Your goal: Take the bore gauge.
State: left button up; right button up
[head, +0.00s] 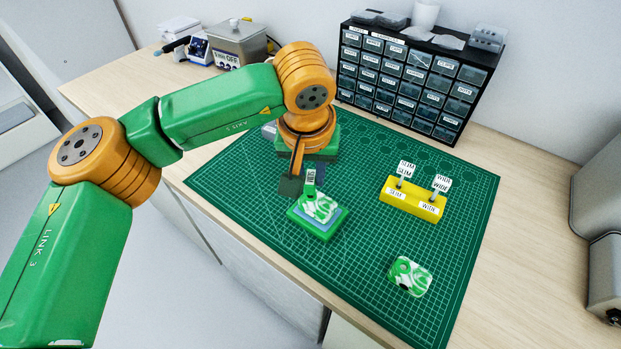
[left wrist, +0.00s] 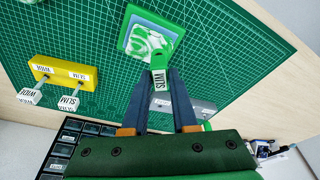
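The bore gauge (head: 310,178) is a small upright green piece with a white label. The label reads SLIM in the left wrist view (left wrist: 159,79). My left gripper (head: 305,186) has the gauge between its two dark fingertips, which appear closed against its sides; the fingers also show in the left wrist view (left wrist: 160,82). Just beyond the tips is a green block (head: 319,216) with a blue layer and a marbled green-white earpiece (head: 320,206) on top. I cannot tell whether the gauge's lower end touches it. My right gripper is not in view.
A yellow stand (head: 411,203) holds two tagged pins, SLIM and WIDE. A second marbled piece (head: 410,277) lies at the front right of the green mat (head: 355,270). A drawer cabinet (head: 407,85) stands at the back. A grey block (left wrist: 196,107) sits behind the fingers.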

aim_at(310, 180)
pick_arm(q)
grip_shut()
jog(key=shift+r, duration=0.2)
jog(key=shift+r+p, duration=3.55)
jog(key=shift+r, duration=0.45)
jog(key=shift+f, duration=0.1)
